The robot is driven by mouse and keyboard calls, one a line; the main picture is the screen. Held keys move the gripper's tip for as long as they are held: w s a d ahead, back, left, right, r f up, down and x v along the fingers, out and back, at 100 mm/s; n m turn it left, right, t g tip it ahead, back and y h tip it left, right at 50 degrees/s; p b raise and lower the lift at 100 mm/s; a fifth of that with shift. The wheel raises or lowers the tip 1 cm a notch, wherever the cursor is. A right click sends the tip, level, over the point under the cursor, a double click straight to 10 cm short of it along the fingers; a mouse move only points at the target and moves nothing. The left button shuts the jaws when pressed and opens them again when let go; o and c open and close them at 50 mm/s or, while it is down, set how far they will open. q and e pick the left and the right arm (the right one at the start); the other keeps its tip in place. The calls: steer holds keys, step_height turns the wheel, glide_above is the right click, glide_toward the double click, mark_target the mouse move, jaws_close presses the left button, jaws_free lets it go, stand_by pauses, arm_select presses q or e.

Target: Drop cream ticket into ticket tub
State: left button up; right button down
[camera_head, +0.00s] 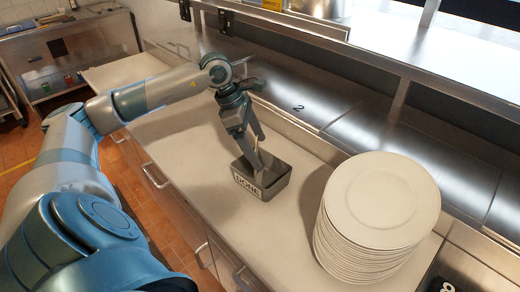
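The ticket tub (277,187) is a small dark grey open box with a white label reading "DONE", standing on the pale counter in mid-picture. My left gripper (258,153) points down at the tub, its fingers over the tub's opening and the lower one reaching the inside edge in the picture. A thin cream sliver (256,145), perhaps the cream ticket seen edge-on, shows between the fingers. It is too small to tell whether the fingers grip it. The tub's floor is mostly hidden. My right gripper is out of view.
A tall stack of white plates (376,215) stands on the counter right of the tub. A steel ledge marked "2" (298,108) runs behind the tub. The pale counter (195,155) left of the tub is clear. A dark block with a number (446,286) sits at bottom right.

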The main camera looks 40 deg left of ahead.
arm_select(q)
steer(key=shift+r, duration=0.1)
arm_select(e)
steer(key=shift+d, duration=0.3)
arm_select(q)
steer(key=b+v, duration=0.3)
steer(key=v, duration=1.4)
steer(key=shift+s, duration=0.15)
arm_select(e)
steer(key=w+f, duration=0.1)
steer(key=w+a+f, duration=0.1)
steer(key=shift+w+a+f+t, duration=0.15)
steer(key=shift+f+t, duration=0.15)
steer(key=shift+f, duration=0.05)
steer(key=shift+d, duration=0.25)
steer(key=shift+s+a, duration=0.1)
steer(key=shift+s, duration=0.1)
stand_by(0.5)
